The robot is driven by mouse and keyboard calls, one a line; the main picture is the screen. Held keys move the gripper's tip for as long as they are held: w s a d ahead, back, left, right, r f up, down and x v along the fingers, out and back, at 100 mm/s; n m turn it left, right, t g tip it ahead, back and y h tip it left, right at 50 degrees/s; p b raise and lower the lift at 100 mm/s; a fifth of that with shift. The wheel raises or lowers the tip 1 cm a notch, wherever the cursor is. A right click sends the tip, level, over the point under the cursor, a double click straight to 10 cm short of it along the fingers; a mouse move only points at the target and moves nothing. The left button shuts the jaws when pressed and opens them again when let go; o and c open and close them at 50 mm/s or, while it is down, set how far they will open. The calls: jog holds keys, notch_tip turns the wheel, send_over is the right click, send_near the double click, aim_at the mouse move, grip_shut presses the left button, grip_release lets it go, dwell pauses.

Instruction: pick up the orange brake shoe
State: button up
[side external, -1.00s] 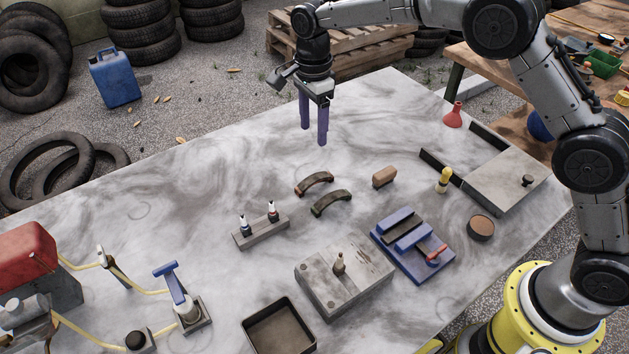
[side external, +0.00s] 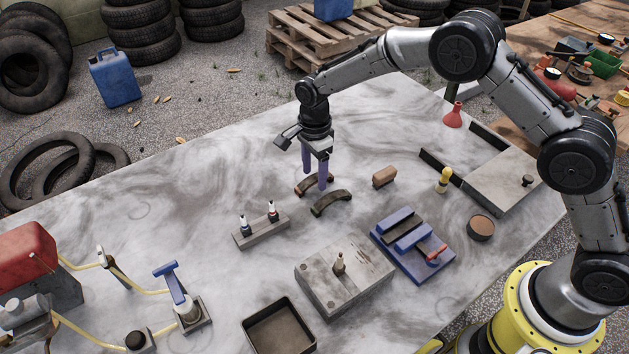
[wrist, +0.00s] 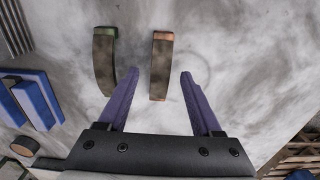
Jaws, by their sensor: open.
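The orange brake shoe, a curved dark pad with orange ends, lies on the grey marbled table in the side view (side external: 301,189). In the wrist view the orange brake shoe (wrist: 160,66) sits between the lines of my two purple fingers. My gripper (side external: 315,181) points down and is open, its fingers around or just above this shoe; the exact height is unclear. In the wrist view my gripper (wrist: 159,74) holds nothing. A similar shoe with green ends (wrist: 104,62) lies beside it, outside the left finger; it also shows in the side view (side external: 331,203).
A brown block (side external: 384,177) and a yellow-handled brush (side external: 444,180) stand to the right. A small stand with two bottles (side external: 261,230) is nearer the camera, left. A blue fixture (side external: 412,245) and grey block (side external: 343,275) lie nearer. The table's far left is clear.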

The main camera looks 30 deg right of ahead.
jog(key=shift+f, duration=0.25)
grip_shut()
jog(key=shift+r, duration=0.2)
dwell(0.3)
